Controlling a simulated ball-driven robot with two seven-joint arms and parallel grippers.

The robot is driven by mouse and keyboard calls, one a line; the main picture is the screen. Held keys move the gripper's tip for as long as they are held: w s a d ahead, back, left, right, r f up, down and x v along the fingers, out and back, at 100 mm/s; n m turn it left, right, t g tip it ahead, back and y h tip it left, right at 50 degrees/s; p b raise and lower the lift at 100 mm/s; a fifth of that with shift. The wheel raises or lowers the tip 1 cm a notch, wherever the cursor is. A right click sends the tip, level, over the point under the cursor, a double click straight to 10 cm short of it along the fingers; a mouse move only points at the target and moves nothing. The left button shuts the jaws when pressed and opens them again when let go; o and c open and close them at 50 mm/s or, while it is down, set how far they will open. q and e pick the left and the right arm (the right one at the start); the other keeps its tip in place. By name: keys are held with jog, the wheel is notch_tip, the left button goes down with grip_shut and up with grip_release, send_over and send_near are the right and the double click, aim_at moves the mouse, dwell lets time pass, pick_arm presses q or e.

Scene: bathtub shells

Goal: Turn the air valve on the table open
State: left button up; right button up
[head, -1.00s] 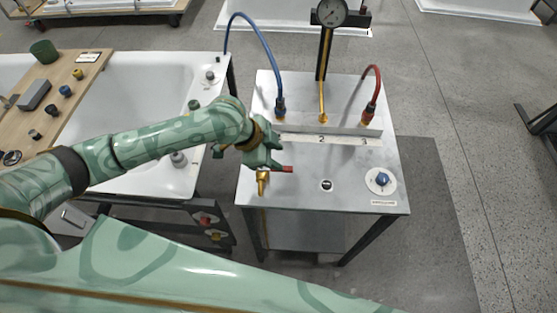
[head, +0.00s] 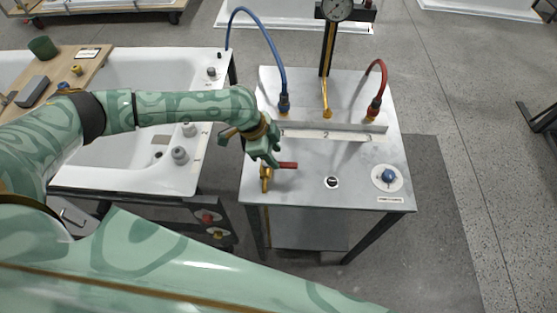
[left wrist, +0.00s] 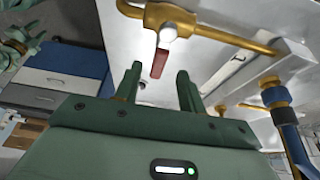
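The air valve (head: 266,180) is a brass fitting at the front left of the grey table, with a red lever handle (head: 288,165). In the head view the handle points to the right. My left gripper (head: 272,160) is over the valve, close to the handle. In the left wrist view the open fingers (left wrist: 158,85) stand on either side of a gap, with the red handle (left wrist: 160,62) just past the tips and the brass valve body (left wrist: 160,25) behind it. I cannot tell whether they touch. A green and brass part of mine shows at the wrist view's left edge, its fingers unclear.
A blue hose (head: 274,55) and a red hose (head: 381,75) rise from a numbered rail (head: 330,134). A gauge (head: 336,9) stands behind. A blue knob (head: 388,176) is at the table's right. A white bathtub (head: 145,65) stands left.

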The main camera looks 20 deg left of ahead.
aim_at(281, 164)
pick_arm(q)
jog(key=shift+x, duration=1.6)
grip_shut()
